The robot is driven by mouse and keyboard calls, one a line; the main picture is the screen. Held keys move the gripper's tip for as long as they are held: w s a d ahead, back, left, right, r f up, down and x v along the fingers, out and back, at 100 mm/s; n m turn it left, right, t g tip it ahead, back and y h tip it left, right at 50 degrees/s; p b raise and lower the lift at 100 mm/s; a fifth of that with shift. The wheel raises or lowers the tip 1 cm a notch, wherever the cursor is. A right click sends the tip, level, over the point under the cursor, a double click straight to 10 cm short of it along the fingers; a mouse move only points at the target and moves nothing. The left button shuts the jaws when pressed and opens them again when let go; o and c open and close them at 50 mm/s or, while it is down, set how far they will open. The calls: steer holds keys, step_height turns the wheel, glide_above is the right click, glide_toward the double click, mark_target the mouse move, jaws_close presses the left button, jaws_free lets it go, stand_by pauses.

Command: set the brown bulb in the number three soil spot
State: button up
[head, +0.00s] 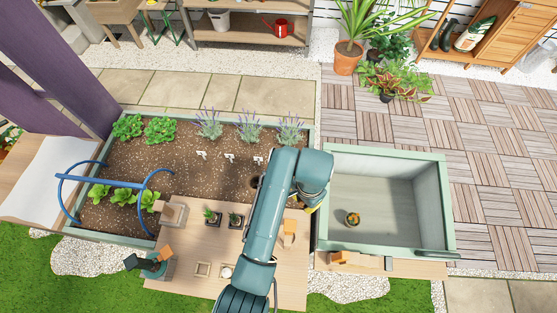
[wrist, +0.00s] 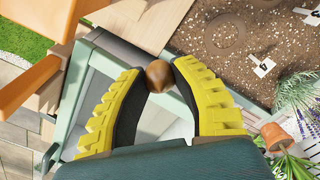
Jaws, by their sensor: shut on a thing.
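My gripper (wrist: 158,78), with yellow-backed black fingers, is shut on the brown bulb (wrist: 157,73) in the wrist view. The bulb sits between the fingertips, above the green planter edge. Round soil spots (wrist: 222,33) show in the wrist view.
Lavender (head: 210,124) stands behind the markers. Blue hoops (head: 110,175) span the bed's left end.

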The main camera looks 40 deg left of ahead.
steer(key=a+f+m+b, duration=0.1)
steer(key=a, duration=0.2)
steer(key=w+a+f+m+b, duration=0.1)
steer(key=a+f, duration=0.1)
steer(key=a, duration=0.1)
steer(key=a+f+b, duration=0.1)
steer(key=a+f, duration=0.1)
steer(key=a, duration=0.1)
steer(key=shift+w+a+f+m+b, duration=0.15)
steer(key=shift+w+a+m+b, duration=0.2)
steer(key=shift+w+m, duration=0.05)
steer(key=shift+c, duration=0.3)
steer(key=a+m+b, duration=0.1)
steer(key=a, duration=0.2)
steer(key=a+f+m+b, duration=0.1)
steer(key=a, duration=0.3)
steer(key=a+m+b, duration=0.1)
steer(key=a, duration=0.2)
steer(key=shift+s+a+f, duration=0.2)
steer(key=shift+a+f, duration=0.05)
steer(key=shift+f, duration=0.05)
step_height(320, 180, down, 7)
steer(key=b, duration=0.6)
steer(key=shift+f+b, duration=0.15)
steer(key=shift+b, duration=0.25)
steer(key=shift+f+b, duration=0.65)
steer(key=shift+f, duration=0.15)
steer(key=o, duration=1.3)
steer(key=shift+o, duration=0.2)
